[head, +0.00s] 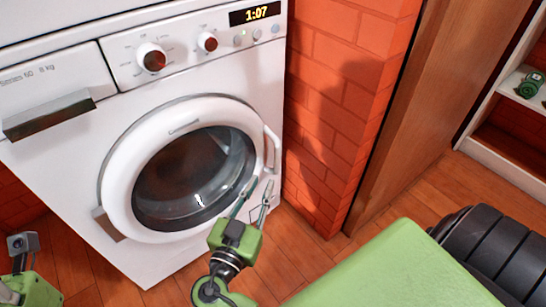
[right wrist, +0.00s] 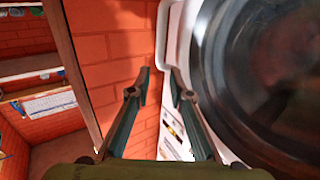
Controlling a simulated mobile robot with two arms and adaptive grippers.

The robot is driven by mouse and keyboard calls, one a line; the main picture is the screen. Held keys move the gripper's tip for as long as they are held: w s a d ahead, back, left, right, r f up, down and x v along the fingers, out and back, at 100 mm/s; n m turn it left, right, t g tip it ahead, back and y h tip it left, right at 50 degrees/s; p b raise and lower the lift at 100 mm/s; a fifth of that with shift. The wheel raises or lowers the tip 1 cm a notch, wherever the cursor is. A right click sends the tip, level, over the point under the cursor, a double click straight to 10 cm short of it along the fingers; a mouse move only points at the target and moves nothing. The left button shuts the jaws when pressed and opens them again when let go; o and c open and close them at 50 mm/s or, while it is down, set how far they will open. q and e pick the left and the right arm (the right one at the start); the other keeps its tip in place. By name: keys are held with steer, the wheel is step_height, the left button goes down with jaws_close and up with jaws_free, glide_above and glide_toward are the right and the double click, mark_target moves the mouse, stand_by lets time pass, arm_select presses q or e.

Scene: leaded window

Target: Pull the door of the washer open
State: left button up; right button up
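The white washer (head: 250,85) stands at the left and middle of the head view. Its round door (head: 120,185) with dark glass looks shut. The door's white handle (head: 273,150) is on its right side; in the right wrist view the handle (right wrist: 162,35) is beyond the fingertips. My right gripper (head: 261,184) is open, fingers apart, just below the handle in the head view. In the right wrist view my right gripper (right wrist: 159,78) has nothing visible between its fingertips. Only part of my left arm shows at the lower left; its fingers are out of sight.
A red brick wall (head: 335,110) is close to the washer's right side. A brown wooden panel (head: 415,100) stands right of it. White shelves (head: 510,165) are at the far right. Wooden floor (head: 295,245) is open in front of the wall.

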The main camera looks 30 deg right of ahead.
mark_target(276, 153)
steer(key=b+x, duration=0.2)
steer(key=x, duration=1.1)
steer(key=shift+w+d, duration=0.15)
jaws_close()
